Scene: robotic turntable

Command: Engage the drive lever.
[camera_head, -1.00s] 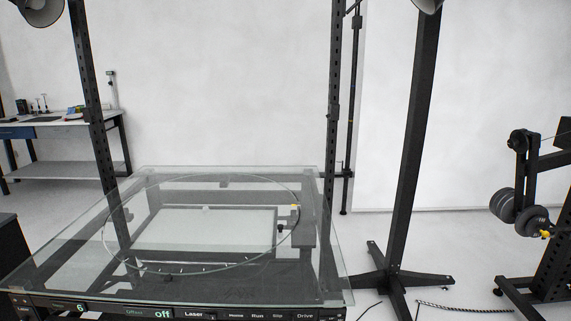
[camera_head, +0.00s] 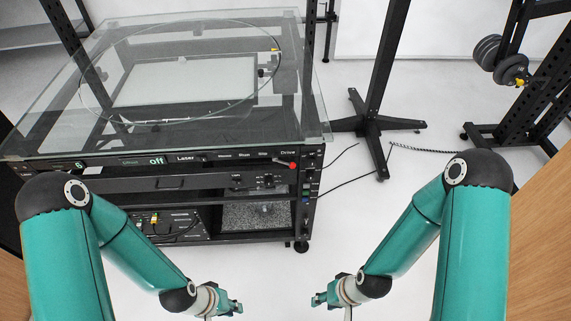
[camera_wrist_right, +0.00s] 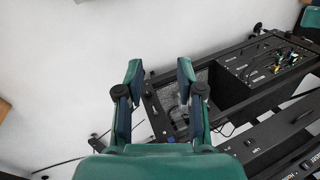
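A lever with a red knob (camera_head: 292,165) is at the right end of the turntable's front panel, just below the printed word Drive. My right gripper (camera_head: 320,298) is low in the head view, below and a little right of the knob, well apart from it. In the right wrist view my right gripper (camera_wrist_right: 160,72) is open and empty, with bare floor and the turntable frame beyond its fingers. My left gripper (camera_head: 232,301) is low and left of the right one; it looks open and holds nothing visible. The lever cannot be made out in the wrist view.
The turntable's glass top (camera_head: 60,110) carries a ring and a light panel. Under the front panel (camera_head: 215,157) is a shelf with equipment (camera_head: 170,225). A black stand (camera_head: 375,125) and cables on the floor are to the right. Floor between my arms is clear.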

